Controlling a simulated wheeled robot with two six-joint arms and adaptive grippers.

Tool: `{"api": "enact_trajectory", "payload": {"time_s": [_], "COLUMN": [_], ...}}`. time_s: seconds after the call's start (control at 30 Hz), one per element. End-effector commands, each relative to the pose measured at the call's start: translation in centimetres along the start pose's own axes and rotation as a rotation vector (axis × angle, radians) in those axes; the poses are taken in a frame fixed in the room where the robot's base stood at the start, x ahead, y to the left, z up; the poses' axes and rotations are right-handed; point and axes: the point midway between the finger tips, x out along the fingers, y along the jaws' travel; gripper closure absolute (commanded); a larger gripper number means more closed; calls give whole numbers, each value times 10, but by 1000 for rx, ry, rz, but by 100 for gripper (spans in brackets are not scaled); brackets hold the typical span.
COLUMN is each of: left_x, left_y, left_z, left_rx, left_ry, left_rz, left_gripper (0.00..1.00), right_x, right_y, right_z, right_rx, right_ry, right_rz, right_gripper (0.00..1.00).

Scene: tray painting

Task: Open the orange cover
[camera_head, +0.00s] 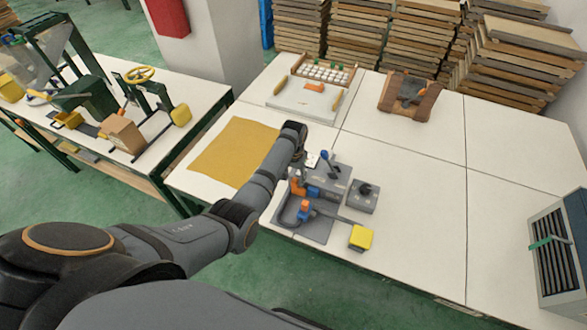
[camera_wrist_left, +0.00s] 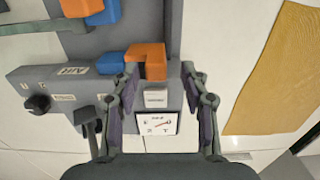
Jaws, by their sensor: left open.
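An orange cover (camera_head: 297,187) sits on a grey control device (camera_head: 332,180) on the white table, and a blue piece (camera_head: 314,192) adjoins it. In the left wrist view the orange cover (camera_wrist_left: 148,58) lies at and just beyond the fingertips, with a blue piece (camera_wrist_left: 110,63) on its left. My left gripper (camera_wrist_left: 160,74) is open, its two fingers on either side of a small white label and a dial gauge (camera_wrist_left: 157,124). I cannot tell whether a finger touches the cover. In the head view the wrist partly hides the gripper. My right gripper is not in view.
A second orange-and-blue part (camera_head: 304,209) sits on a grey base near the front edge. A blue-topped lever (camera_head: 325,157), a knob box (camera_head: 363,194) and a yellow block (camera_head: 361,237) stand nearby. A yellow mat (camera_head: 232,150) lies left. The table's right half is mostly clear.

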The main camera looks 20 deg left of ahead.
Motion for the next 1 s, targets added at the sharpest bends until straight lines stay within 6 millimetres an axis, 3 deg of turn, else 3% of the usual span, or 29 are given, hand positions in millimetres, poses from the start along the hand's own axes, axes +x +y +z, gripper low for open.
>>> {"api": "enact_trajectory", "payload": {"time_s": [0.2, 0.4, 0.57, 1.0], "left_x": [-56, -89, -97, -97], "left_y": [-1, -1, -2, -2], "left_z": [-1, 0, 0, 0], "left_rx": [0, 0, 0, -1], "left_ry": [6, 2, 0, 1], "left_rz": [0, -1, -1, -1], "left_gripper": [55, 55, 55, 55], "right_x": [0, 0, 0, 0], "right_y": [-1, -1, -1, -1], "right_z": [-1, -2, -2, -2], "right_rx": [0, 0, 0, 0], "right_ry": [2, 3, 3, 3], "right_rz": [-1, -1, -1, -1], "right_gripper": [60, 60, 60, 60]}}
